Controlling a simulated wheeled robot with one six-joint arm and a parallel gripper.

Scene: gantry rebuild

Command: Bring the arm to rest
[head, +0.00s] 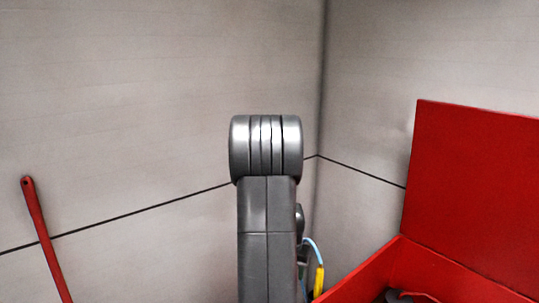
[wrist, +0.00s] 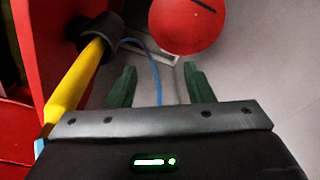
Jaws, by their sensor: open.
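My arm stands upright in the middle of the head view, a grey link with a rounded joint at its top. My gripper shows in the wrist view (wrist: 158,82), with two dark green fingers spread apart. Nothing is between the fingers. In the head view the gripper cannot be made out.
A red box (head: 370,277) with a raised red lid (head: 472,190) stands at the right. A yellow handle (head: 319,280) and a blue cable (head: 313,246) are beside it. A red bar (head: 45,240) leans at the left. A round red object (wrist: 187,22) lies beyond the fingers. Pale walls meet behind.

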